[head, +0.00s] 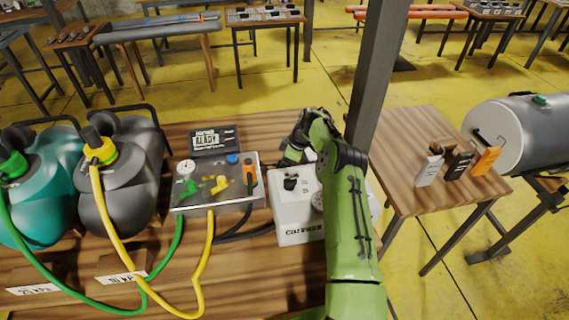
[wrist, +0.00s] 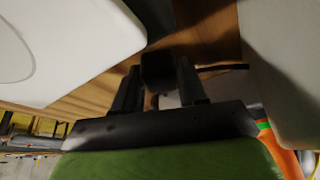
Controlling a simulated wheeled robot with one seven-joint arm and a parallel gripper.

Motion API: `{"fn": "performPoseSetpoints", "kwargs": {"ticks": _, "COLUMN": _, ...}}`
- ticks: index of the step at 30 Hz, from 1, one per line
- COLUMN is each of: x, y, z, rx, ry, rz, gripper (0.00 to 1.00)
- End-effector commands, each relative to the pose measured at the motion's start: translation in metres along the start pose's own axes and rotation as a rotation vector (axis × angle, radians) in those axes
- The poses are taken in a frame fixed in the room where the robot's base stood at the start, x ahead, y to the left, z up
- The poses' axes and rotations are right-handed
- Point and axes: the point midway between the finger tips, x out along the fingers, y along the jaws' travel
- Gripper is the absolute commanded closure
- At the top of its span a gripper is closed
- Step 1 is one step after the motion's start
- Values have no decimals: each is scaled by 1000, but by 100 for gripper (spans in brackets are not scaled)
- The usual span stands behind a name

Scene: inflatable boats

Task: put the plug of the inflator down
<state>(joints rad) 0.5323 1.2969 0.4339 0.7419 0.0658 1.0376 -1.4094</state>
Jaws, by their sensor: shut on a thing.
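My gripper (wrist: 160,72) is shut on a dark, blocky piece, the plug (wrist: 157,68), which sits between the two black fingers in the wrist view. In the head view my gripper (head: 291,156) is at the back of the white inflator box (head: 300,231), partly hidden by my green arm. The plug cannot be made out there. The box stands on the wooden table and has a black knob (head: 290,183) on top. In the wrist view pale surfaces lie on both sides of the fingers, with wood beyond.
A grey valve panel (head: 222,197) with a gauge stands left of the inflator, with a black sign (head: 214,140) behind it. Teal and dark grey bags with green and yellow hoses (head: 203,270) fill the left. A metal post (head: 376,75) rises close behind my arm.

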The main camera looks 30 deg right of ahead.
Motion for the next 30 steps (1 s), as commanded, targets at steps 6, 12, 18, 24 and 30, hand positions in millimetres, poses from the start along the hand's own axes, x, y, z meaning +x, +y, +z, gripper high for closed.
{"fn": "performPoseSetpoints", "kwargs": {"ticks": 6, "x": 3, "y": 0, "z": 1, "rx": 0, "ry": -1, "rz": 0, "gripper": 46}}
{"fn": "performPoseSetpoints", "kwargs": {"ticks": 12, "x": 2, "y": 0, "z": 1, "rx": 0, "ry": 0, "rz": 0, "gripper": 33}}
{"fn": "performPoseSetpoints", "kwargs": {"ticks": 18, "x": 0, "y": 0, "z": 0, "rx": 0, "ry": 0, "rz": 0, "gripper": 33}}
{"fn": "performPoseSetpoints", "kwargs": {"ticks": 24, "x": -36, "y": 2, "z": -4, "rx": 0, "ry": -1, "rz": 6, "gripper": 33}}
{"fn": "performPoseSetpoints", "kwargs": {"ticks": 30, "x": -91, "y": 1, "z": -4, "rx": 1, "ry": -1, "rz": 4, "gripper": 33}}
